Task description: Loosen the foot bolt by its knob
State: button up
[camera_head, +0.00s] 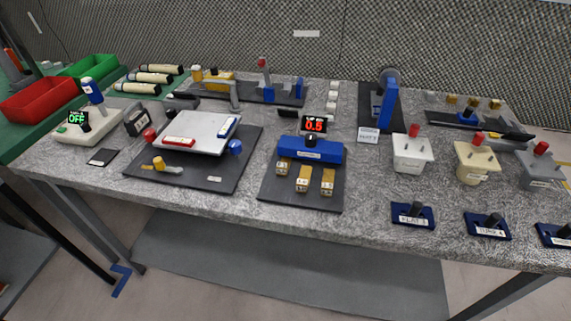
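My gripper is not in view. No part is clearly marked as the foot bolt, and I cannot tell which knob belongs to it. A dark base plate (205,182) at the left of the bench carries a white plate. Around it are a red knob (150,134), a blue knob (235,147) and a yellow knob (159,163) with a tan arm. A blue block (310,151) with a black knob (311,140) stands on a second dark plate, with several brass blocks in front. A blue upright stand (386,105) stands farther back.
The grey speckled bench (365,221) has bare room along its front edge. Pots with red knobs, such as the white one (412,155), stand right. Small blue fixtures (413,215) line the front right. Red (40,103) and green bins stand left.

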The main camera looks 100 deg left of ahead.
aim_at(310, 138)
jog(key=u, duration=2.7)
